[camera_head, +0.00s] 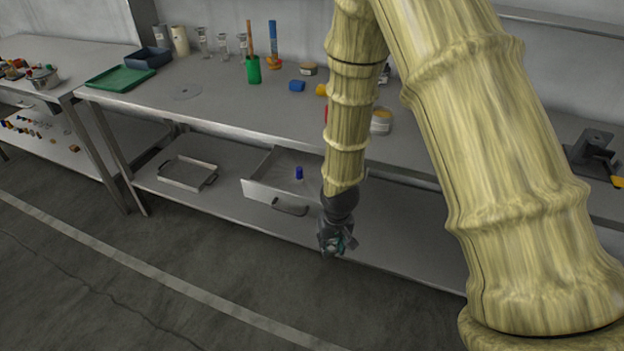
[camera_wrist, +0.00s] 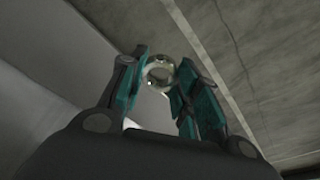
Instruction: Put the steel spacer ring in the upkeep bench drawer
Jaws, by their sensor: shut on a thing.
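The steel spacer ring (camera_wrist: 158,76) is a small shiny ring between the teal fingertips of my gripper (camera_wrist: 160,88) in the wrist view. In the head view my gripper (camera_head: 338,244) points down, to the right of the drawer's handle and in front of the lower shelf's edge. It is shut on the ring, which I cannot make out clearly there. The upkeep bench drawer (camera_head: 262,191) is pulled open under the worktop. A small blue thing (camera_head: 299,173) stands in it. My arm hides the drawer's right side.
The worktop (camera_head: 215,110) carries a green tray (camera_head: 120,78), a green cup (camera_head: 253,70) with a stick, and several small items. A shallow metal tray (camera_head: 188,173) sits on the lower shelf, left of the drawer. The floor (camera_head: 150,240) in front is clear.

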